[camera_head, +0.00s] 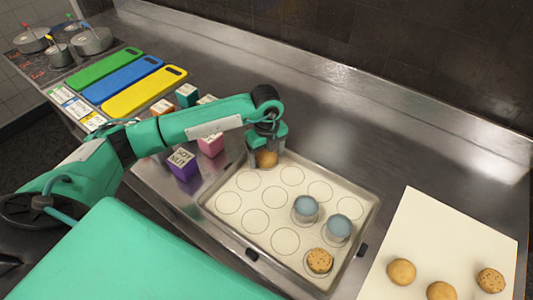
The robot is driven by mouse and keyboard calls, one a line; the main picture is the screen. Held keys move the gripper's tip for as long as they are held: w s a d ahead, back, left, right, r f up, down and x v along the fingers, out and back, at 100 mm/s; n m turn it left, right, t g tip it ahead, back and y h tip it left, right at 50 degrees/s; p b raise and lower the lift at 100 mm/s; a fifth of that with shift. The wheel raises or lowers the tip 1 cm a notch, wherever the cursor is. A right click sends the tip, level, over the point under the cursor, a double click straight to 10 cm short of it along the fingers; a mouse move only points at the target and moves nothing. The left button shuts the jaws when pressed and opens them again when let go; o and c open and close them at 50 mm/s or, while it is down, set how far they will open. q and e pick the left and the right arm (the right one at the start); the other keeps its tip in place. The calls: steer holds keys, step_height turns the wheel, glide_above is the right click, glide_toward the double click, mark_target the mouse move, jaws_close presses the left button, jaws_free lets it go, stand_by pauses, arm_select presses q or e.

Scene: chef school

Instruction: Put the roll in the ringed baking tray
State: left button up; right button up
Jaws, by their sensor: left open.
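The ringed baking tray (226,228) lies on the steel counter, a pale sheet marked with circles. My left gripper (266,160) points down at the tray's far left corner. It is open, with its fingers around a plain golden-brown roll (267,159). The gripper partly hides this roll, so I cannot tell whether it rests on the tray. A speckled roll (319,260) sits in the tray near its front right. Two blue-topped round items (305,206) (340,226) stand on the tray's right half. My right gripper is not in view.
A cream board (425,235) at right holds two plain rolls (401,271) (440,291) and a speckled one (491,280). Left of the tray are a purple box (183,164) and a pink box (211,144). Green, blue and yellow cutting boards (145,92) lie farther left.

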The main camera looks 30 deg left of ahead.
mark_target(266, 152)
arm_select(q)
steer(key=shift+r, duration=0.2)
steer(key=shift+w+r, duration=0.1)
steer(key=shift+r, duration=0.3)
step_height(266, 152, up, 11)
steer(key=b, duration=0.3)
